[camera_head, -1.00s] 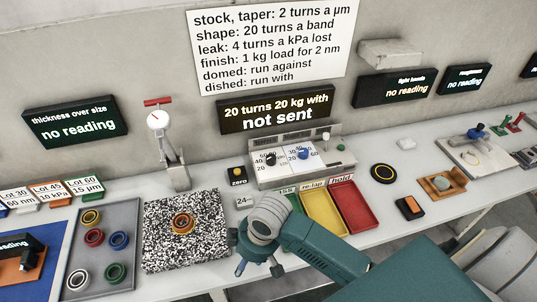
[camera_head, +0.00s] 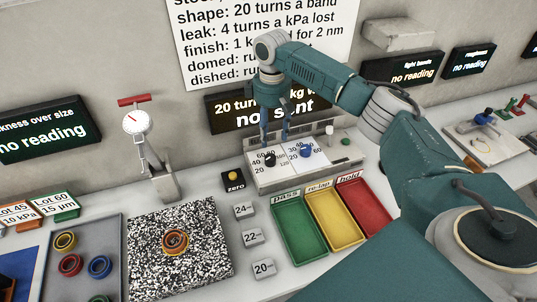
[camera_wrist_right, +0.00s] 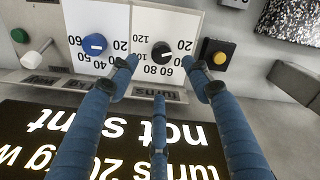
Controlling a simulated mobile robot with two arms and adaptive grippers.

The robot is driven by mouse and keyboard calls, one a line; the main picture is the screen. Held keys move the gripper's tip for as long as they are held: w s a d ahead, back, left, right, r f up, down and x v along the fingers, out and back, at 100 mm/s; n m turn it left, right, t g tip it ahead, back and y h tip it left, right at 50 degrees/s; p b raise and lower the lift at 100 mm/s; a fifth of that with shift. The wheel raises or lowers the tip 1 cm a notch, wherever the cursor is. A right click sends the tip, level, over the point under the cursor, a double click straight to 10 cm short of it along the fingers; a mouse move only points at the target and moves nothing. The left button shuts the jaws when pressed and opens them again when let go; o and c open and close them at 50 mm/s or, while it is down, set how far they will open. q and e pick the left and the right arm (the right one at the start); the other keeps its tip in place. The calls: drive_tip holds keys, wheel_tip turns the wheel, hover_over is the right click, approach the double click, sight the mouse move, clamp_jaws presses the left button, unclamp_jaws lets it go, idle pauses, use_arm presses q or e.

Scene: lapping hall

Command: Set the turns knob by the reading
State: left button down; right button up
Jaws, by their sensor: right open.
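The black knob (camera_head: 270,159), above the "turns" label (camera_wrist_right: 155,95) in the inverted right wrist view, sits on a white dial marked 20 to 120. A blue knob (camera_head: 306,151) is beside it on the control box (camera_head: 262,182). My right gripper (camera_head: 275,138) is open and empty over the black knob; in the wrist view its spread fingers reach toward that knob (camera_wrist_right: 162,52), apart from it. The exact pointer setting is too small to tell. The screen (camera_head: 222,114) reads "20 turns 20 kg with, not sent", partly hidden by my gripper. My left gripper is out of view.
Thickness (camera_head: 45,130), light bands (camera_head: 402,70) and roughness (camera_head: 468,72) screens show "no reading". The rules sign (camera_head: 215,50) is partly covered by my arm. A yellow zero button (camera_head: 232,175), dial gauge (camera_head: 137,122) and green (camera_head: 293,246), yellow and red trays stand nearby.

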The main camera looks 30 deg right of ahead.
sight(271, 157)
wheel_tip(271, 157, down, 3)
drive_tip(key=shift+s+a+r+p, duration=0.1)
drive_tip(key=shift+s+p, duration=0.05)
drive_tip(key=shift+p, duration=0.2)
wheel_tip(271, 157, down, 6)
drive_tip(key=shift+p, duration=0.5)
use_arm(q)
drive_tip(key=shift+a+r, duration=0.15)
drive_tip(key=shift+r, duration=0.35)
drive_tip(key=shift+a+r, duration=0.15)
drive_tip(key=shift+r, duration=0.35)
use_arm(e)
drive_tip(key=shift+f, duration=0.7)
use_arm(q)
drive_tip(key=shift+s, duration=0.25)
use_arm(e)
drive_tip(key=c, duration=1.2)
